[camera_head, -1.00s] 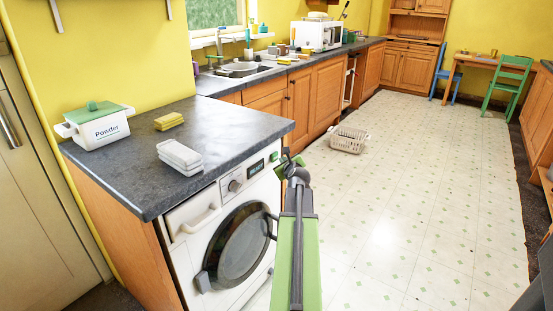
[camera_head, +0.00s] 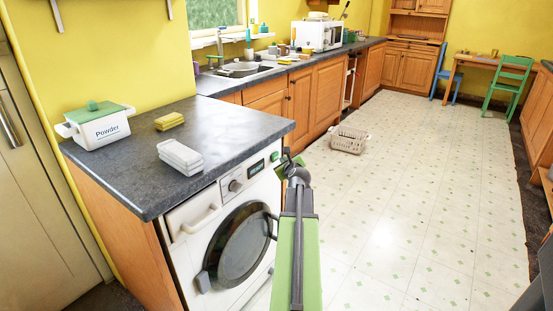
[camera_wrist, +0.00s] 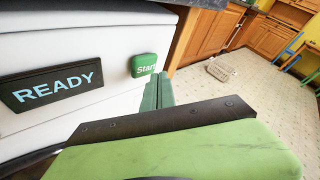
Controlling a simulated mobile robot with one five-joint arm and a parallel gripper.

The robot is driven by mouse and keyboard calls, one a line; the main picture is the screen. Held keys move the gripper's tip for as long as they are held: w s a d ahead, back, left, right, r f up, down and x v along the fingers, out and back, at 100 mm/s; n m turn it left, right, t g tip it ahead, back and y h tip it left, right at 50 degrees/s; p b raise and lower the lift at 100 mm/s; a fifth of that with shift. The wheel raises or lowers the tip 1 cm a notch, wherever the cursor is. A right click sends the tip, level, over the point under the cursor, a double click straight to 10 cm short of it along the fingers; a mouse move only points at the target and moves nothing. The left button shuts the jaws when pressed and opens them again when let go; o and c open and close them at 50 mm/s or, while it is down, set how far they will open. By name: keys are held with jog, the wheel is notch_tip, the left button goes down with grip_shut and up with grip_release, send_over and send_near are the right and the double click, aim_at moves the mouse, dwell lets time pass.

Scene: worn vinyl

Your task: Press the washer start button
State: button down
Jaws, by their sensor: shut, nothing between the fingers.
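The white washer (camera_head: 232,236) stands under the dark worktop with its round door closed. Its green start button (camera_wrist: 143,65), marked "Start", is at the right end of the control panel; it also shows in the head view (camera_head: 274,157). The display (camera_wrist: 52,86) left of it reads "READY". My gripper (camera_wrist: 158,90) is shut and empty, with its green fingers just below and to the right of the button in the wrist view. In the head view my gripper (camera_head: 286,156) is at the washer's right front edge. I cannot tell whether the fingertips touch the button.
A laundry basket (camera_head: 348,140) lies on the floor beyond. The tiled floor (camera_head: 420,190) to the right is clear.

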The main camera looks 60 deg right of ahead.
dwell(0.4)
jog(key=shift+w, duration=0.45)
jog(key=shift+w, duration=0.35)
dwell(0.4)
dwell(0.3)
jog(key=shift+s, duration=0.8)
jog(key=shift+s, duration=2.5)
